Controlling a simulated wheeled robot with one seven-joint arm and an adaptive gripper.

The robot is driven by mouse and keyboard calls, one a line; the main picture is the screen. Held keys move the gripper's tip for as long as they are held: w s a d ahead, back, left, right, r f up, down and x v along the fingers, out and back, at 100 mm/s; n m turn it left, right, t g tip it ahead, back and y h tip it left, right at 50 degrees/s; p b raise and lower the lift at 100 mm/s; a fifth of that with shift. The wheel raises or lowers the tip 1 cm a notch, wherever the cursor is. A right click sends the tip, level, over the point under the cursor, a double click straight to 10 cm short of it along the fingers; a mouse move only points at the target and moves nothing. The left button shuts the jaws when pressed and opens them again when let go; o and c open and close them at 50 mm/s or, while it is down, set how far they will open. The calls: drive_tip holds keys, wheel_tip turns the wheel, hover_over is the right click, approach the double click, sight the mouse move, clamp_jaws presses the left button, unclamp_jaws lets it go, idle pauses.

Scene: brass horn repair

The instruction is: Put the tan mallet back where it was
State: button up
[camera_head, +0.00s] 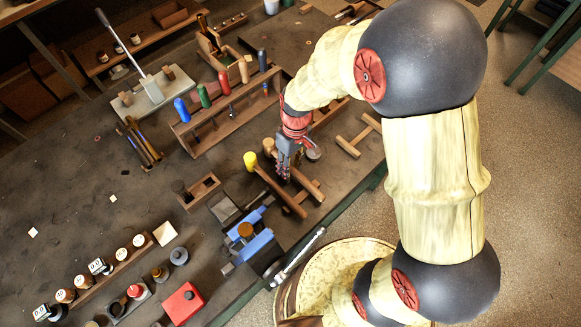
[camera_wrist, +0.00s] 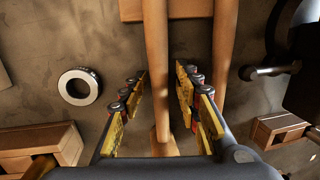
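The tan mallet's head (camera_head: 268,147) shows in the head view just left of my gripper. Next to it is a mallet with a yellow head (camera_head: 250,160), its handle slanting down to the right. My gripper (camera_head: 283,177) points down over the handles. In the wrist view my gripper (camera_wrist: 160,95) is open. A wooden handle (camera_wrist: 156,50) runs between its fingers, with a gap visible on the left side. A second handle (camera_wrist: 223,45) lies to the right, outside the fingers. The mallet heads are not clear in the wrist view, and I cannot tell surely whose handle is between the fingers.
A wooden crosspiece (camera_wrist: 185,8) lies at the handles' far end. A pale ring (camera_wrist: 80,86) and small wooden boxes (camera_wrist: 45,145) lie left. A blue vise (camera_head: 252,243) and a tool rack (camera_head: 225,115) with coloured handles stand close by. The bench's left middle is mostly clear.

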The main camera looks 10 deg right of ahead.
drive_tip(key=s+d+r+m+t+p, duration=0.1)
drive_tip(key=d+r+t, duration=0.15)
drive_tip(key=r, duration=0.95)
drive_tip(key=s+d+r+m+t+p, duration=0.15)
drive_tip(key=d+r, duration=0.25)
drive_tip(key=r, duration=0.8)
drive_tip(key=s+d+r+m+t+h, duration=0.1)
drive_tip(key=s+d+r+m+t, duration=0.2)
drive_tip(key=s+r, duration=0.5)
drive_tip(key=shift+s+d+m, duration=0.55)
drive_tip(key=shift+s+d, duration=0.35)
drive_tip(key=shift+d, duration=0.35)
drive_tip(key=shift+f, duration=0.15)
wheel_tip(320, 180, down, 4)
drive_tip(key=b, duration=0.4)
drive_tip(key=shift+a, duration=0.1)
